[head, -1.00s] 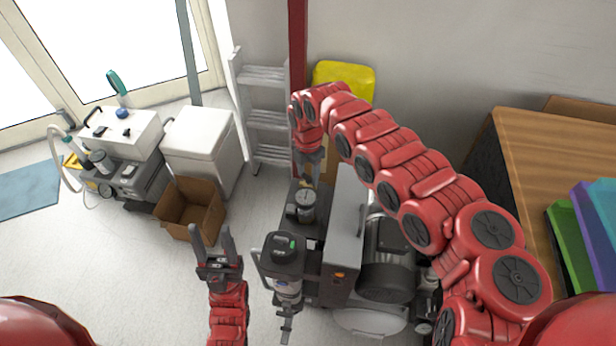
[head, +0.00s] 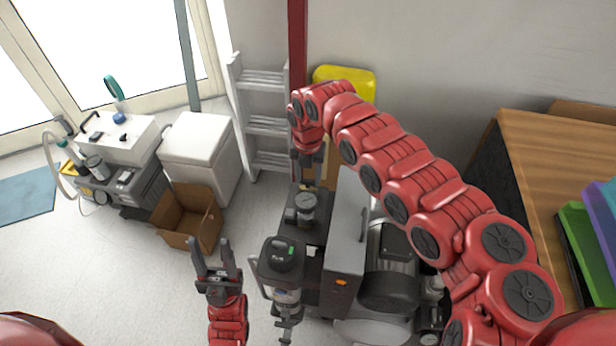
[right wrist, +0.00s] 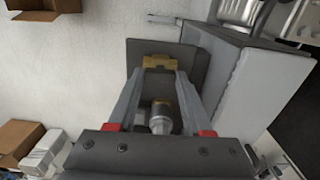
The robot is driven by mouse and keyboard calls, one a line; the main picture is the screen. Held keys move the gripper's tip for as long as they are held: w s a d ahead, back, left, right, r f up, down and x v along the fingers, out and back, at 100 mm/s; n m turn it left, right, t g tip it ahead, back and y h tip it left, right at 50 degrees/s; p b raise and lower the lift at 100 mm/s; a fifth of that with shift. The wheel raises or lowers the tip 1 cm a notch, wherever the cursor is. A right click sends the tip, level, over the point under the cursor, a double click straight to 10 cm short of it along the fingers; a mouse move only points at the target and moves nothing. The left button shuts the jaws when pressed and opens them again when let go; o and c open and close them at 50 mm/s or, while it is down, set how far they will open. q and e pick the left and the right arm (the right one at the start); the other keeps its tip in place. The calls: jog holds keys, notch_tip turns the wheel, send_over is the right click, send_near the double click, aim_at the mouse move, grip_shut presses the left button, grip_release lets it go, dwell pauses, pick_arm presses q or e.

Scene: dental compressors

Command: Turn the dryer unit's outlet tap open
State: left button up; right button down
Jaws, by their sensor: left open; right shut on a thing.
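The dryer unit (head: 305,232) is a dark grey housing with a round-topped filter, beside a light grey panel on the compressor. My right gripper (right wrist: 160,66) reaches down at its far end and is shut on a yellow tap handle (right wrist: 160,61), which lies crosswise between the fingertips in the right wrist view. A brass and silver fitting (right wrist: 161,117) shows between the fingers. In the head view the arm mostly hides the tap. My left gripper (head: 214,246) is open and empty, left of the unit and pointing away from me.
The compressor motor (head: 388,280) stands right of the panel. An open cardboard box (head: 188,218), a white bin (head: 198,150) and a wheeled unit (head: 120,165) are at left. A step ladder (head: 262,125) and red post stand behind. A wooden table (head: 560,160) is at right.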

aim_at(308, 181)
dwell(0.3)
jog(key=shift+c, duration=1.6)
grip_release()
jog(key=shift+r, duration=0.1)
notch_tip(308, 181, up, 17)
jog(key=b, duration=0.1)
jog(key=shift+r, duration=0.15)
